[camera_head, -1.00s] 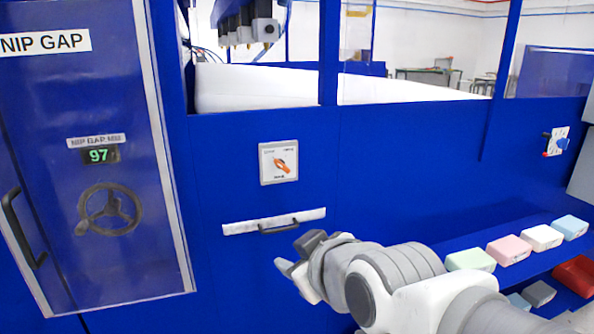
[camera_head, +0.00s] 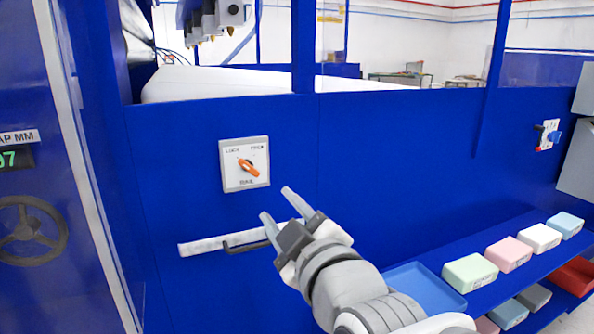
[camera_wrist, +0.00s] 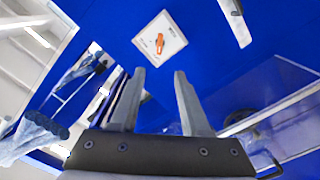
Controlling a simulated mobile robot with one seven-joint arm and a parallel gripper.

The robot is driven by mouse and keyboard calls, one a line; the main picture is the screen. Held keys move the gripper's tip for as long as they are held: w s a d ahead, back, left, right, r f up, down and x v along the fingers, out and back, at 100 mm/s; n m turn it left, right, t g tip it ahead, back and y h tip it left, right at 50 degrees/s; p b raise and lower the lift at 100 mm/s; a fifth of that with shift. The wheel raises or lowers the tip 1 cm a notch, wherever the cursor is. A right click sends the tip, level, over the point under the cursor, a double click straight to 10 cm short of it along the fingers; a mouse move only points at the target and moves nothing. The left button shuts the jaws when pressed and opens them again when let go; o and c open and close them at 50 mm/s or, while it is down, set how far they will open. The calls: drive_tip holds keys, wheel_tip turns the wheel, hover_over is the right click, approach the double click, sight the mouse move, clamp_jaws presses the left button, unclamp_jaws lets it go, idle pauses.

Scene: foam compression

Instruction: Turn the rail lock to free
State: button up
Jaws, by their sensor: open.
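The rail lock is a square white plate (camera_head: 237,179) with an orange knob (camera_head: 249,167) on the blue machine panel.
A handwheel (camera_head: 28,232) is at the left. Foam blocks, including a pink one (camera_head: 508,253), sit on a blue shelf at the right.

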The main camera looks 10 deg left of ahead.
drive_tip(key=p, duration=1.5)
approach(249, 169)
drive_tip(key=p+x, duration=0.1)
drive_tip(key=x, duration=0.8)
drive_tip(key=shift+w+a+p, duration=0.1)
drive_tip(key=shift+w+p, duration=0.2)
drive_tip(key=shift+p, duration=0.05)
clamp_jaws()
